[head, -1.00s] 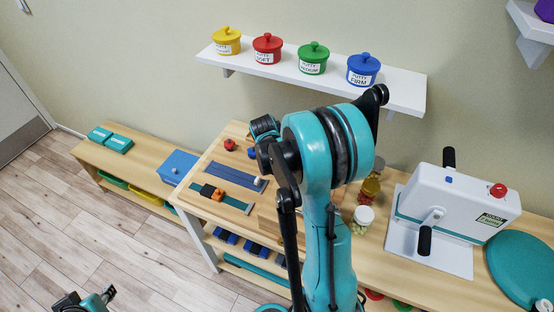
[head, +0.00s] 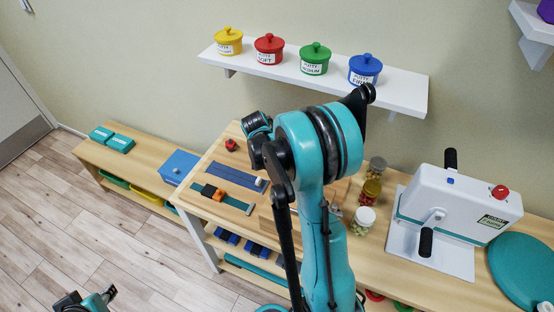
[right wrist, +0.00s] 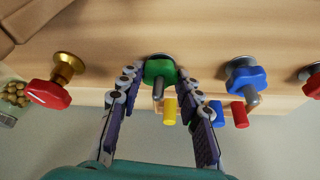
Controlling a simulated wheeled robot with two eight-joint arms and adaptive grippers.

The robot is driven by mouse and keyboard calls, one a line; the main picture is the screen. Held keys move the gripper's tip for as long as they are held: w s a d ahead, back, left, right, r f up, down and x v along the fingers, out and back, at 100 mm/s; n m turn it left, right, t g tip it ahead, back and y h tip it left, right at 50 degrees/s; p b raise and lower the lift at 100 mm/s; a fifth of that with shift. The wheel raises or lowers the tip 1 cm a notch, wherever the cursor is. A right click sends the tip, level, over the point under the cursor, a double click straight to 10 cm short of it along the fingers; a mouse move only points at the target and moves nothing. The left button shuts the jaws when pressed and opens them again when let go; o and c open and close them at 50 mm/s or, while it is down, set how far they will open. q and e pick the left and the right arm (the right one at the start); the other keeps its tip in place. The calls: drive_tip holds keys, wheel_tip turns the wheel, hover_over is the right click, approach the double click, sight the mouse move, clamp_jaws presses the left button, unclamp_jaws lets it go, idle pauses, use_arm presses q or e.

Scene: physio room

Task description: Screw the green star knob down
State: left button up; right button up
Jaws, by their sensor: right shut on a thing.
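The green star knob (right wrist: 159,71) sits at the edge of a light wooden board (right wrist: 200,45) in the right wrist view. My right gripper (right wrist: 160,78) has its two fingers closed on either side of the knob, gripping it. A metal stud (right wrist: 158,90) shows at the knob. In the head view my right arm hides the knob and the right gripper. My left gripper (head: 85,301) shows only in part at the bottom left, away from the bench, and its jaws are unclear.
In the right wrist view a red knob (right wrist: 49,93) on brass is at left and a blue knob (right wrist: 245,80) at right. Yellow (right wrist: 170,112) and red (right wrist: 240,114) pegs are near the fingers. In the head view, jars (head: 363,219) and a white crank machine (head: 455,200) stand right of my arm.

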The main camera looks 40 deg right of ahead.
drive_tip(key=o, duration=1.2)
drive_tip(key=shift+c, duration=0.2)
drive_tip(key=shift+r, duration=0.15)
drive_tip(key=v, duration=1.1)
drive_tip(key=shift+a+r, duration=0.25)
drive_tip(key=shift+r, duration=0.1)
